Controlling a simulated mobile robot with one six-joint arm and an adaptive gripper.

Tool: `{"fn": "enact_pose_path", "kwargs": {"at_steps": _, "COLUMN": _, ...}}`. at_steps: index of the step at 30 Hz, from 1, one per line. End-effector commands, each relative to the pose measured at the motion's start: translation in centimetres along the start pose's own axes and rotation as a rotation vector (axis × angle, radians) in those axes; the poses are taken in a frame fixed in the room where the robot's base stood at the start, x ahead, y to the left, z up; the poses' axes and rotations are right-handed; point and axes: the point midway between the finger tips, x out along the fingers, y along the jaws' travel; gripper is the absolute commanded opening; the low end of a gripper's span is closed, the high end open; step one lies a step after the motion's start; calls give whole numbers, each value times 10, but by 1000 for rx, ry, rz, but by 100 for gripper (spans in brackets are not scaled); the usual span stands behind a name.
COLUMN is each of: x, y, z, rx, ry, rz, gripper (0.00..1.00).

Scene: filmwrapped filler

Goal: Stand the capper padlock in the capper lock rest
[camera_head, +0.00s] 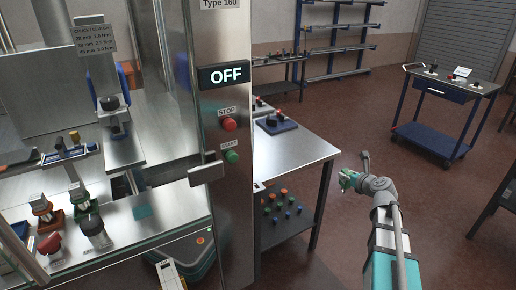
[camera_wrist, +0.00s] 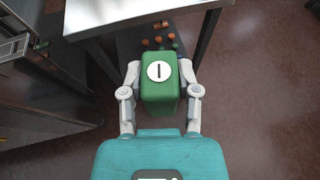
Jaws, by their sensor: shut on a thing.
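My gripper (camera_wrist: 160,78) is shut on a green block with a white disc and a dark slot on its end, which looks like the padlock (camera_wrist: 160,97). One finger presses on each side of it. In the head view my gripper (camera_head: 349,181) is held out over the floor, right of the steel table, with a small bit of green showing at its tip. The padlock's shackle is not visible. I cannot tell which stand is the capper lock rest; a blue base with a red piece (camera_head: 275,124) sits on the steel table.
The steel table (camera_head: 300,150) has a lower shelf with several orange, blue and green pieces. A steel machine column (camera_head: 226,190) with an OFF display stands left of it. Several coloured stands are on the machine bench (camera_head: 150,222). A blue cart (camera_head: 435,115) stands at the right. Floor between is clear.

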Motion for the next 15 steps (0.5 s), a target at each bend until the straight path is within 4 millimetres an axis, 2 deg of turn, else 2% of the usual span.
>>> {"fn": "enact_pose_path", "kwargs": {"at_steps": 1, "x": 8, "y": 14, "z": 10, "rx": -5, "ry": -1, "rz": 13, "gripper": 0}}
{"fn": "enact_pose_path", "kwargs": {"at_steps": 15, "x": 64, "y": 139, "z": 65, "rx": -41, "ry": -4, "rz": 107, "gripper": 0}}
